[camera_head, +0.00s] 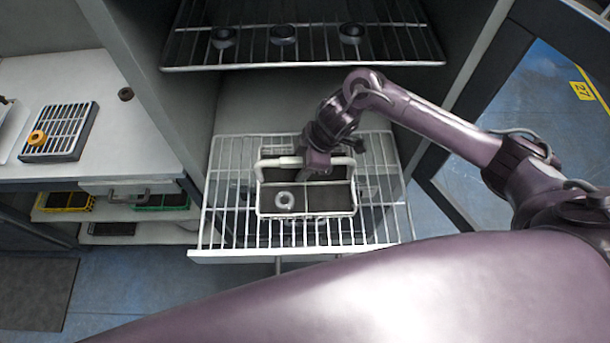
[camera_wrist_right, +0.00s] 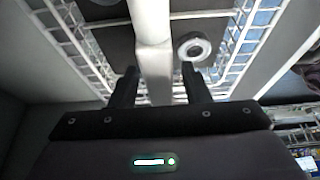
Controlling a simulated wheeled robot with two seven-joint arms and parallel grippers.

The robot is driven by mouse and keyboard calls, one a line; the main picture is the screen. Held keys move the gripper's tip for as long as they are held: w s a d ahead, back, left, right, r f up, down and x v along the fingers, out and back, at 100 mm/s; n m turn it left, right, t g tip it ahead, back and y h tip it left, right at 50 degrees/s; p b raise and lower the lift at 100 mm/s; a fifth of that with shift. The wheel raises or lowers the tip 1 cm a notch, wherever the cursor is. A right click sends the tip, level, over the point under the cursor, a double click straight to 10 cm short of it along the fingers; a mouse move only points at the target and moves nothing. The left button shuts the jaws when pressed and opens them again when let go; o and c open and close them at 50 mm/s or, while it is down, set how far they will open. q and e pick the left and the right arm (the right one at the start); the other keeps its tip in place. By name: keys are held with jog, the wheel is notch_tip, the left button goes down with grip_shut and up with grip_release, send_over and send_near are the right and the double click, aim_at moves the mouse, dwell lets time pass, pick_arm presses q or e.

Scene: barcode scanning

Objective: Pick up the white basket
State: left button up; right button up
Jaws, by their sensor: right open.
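The white basket (camera_head: 305,214) is a wire basket with dark panels inside. It sits on a pulled-out wire shelf in the middle of the head view, with a white bar handle (camera_head: 278,162) across its top. A pale ring (camera_head: 284,200) lies in it and also shows in the right wrist view (camera_wrist_right: 194,48). My right gripper (camera_head: 314,168) is over the basket at the handle. In the right wrist view its open fingers (camera_wrist_right: 160,84) stand on either side of the white handle (camera_wrist_right: 151,30), with gaps visible. My left gripper is not in view.
The pulled-out wire shelf (camera_head: 228,225) has bare room around the basket. An upper wire rack (camera_head: 300,62) holds several dark round parts. At left, a white counter (camera_head: 85,85) bears a slotted tray (camera_head: 62,145) with an orange ring. Cabinet walls flank the shelf.

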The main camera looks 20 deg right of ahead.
grip_shut()
jog(key=shift+w+r, duration=0.1)
jog(key=shift+r, duration=0.1)
dwell(0.5)
